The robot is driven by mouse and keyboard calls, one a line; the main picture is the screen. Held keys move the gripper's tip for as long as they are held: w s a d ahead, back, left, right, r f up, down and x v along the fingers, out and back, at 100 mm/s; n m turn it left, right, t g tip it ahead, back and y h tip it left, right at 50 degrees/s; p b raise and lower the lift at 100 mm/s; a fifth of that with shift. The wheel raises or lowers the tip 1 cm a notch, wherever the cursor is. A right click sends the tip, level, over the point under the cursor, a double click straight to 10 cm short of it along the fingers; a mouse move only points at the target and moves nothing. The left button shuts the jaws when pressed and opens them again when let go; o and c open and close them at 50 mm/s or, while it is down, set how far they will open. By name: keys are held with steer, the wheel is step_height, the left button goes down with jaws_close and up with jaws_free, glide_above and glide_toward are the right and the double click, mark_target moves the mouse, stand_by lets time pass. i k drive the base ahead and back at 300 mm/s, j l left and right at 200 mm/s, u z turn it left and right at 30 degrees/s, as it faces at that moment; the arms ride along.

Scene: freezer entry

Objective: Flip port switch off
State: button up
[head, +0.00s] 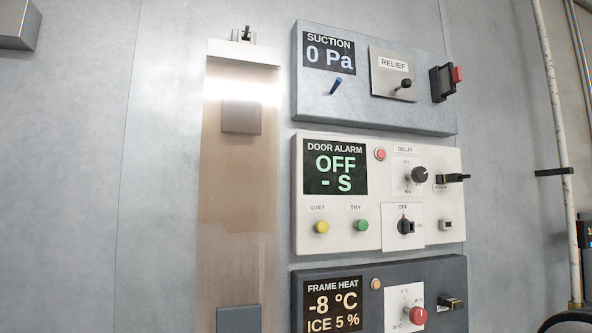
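No label reading "port" can be made out. The blue-grey suction panel (375,112) at the top reads "SUCTION 0 Pa". It carries a small blue toggle lever (336,87), tilted with its tip up and right. To its right is a plate labelled "RELIEF" (385,85) with a black toggle lever (404,85) pointing right. At the panel's right end is a black switch housing (441,84) with a red part (457,74) jutting out on the right. I cannot tell which of these is the port switch, or its on/off state. My gripper is not in view.
Below are a white door alarm panel (385,243) reading "OFF - S", with buttons and knobs, and a dark frame heat panel (372,276) reading "-8 °C ICE 5 %". A tan vertical strip (238,185) stands left. A pale pipe (556,120) runs down the right.

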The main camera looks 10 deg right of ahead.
mark_target(339, 80)
steer(key=k+j, duration=0.2)
steer(key=k+j+z, duration=0.15)
steer(key=k, duration=0.25)
steer(key=i+j, duration=0.1)
steer(key=j, duration=0.25)
steer(key=i+j+u, duration=0.1)
steer(key=j, duration=0.25)
steer(key=i+j, duration=0.15)
steer(key=j, duration=0.2)
steer(key=i+j+u, duration=0.1)
steer(key=j, duration=0.25)
steer(key=i+j, duration=0.15)
steer(key=j, duration=0.2)
steer(key=k+u, duration=0.05)
